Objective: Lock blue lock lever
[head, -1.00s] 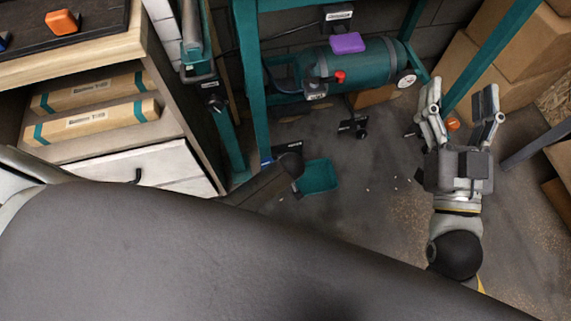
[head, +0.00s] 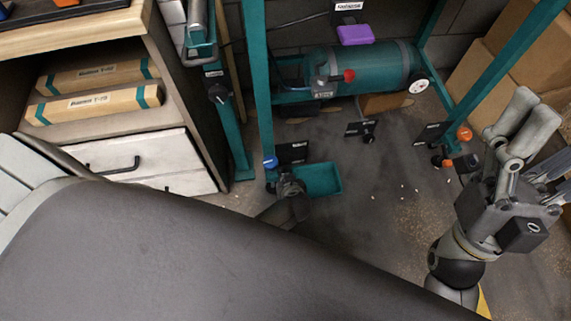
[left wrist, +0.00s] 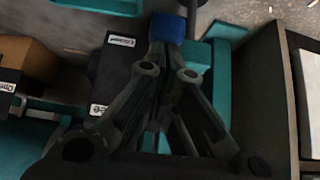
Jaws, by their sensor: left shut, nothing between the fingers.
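The blue lock lever (head: 270,162) sits low on the front teal post, beside a black label plate. In the left wrist view the blue lever (left wrist: 168,27) is at the top centre, right at the tips of my left gripper (left wrist: 166,44). The left fingers are shut with nothing between them; whether they touch the lever is unclear. In the head view my left gripper (head: 289,184) is small and dark, just below and right of the lever. My right gripper (head: 545,148) is open and empty at the right edge, near the orange lever (head: 464,134) but apart from it.
A teal tray (head: 320,180) lies on the floor beside my left gripper. A teal tank (head: 365,68) with a red knob and a purple block (head: 355,35) stand behind. The drawer cabinet (head: 150,158) is at left, cardboard boxes (head: 470,65) at right. Mid floor is mostly clear.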

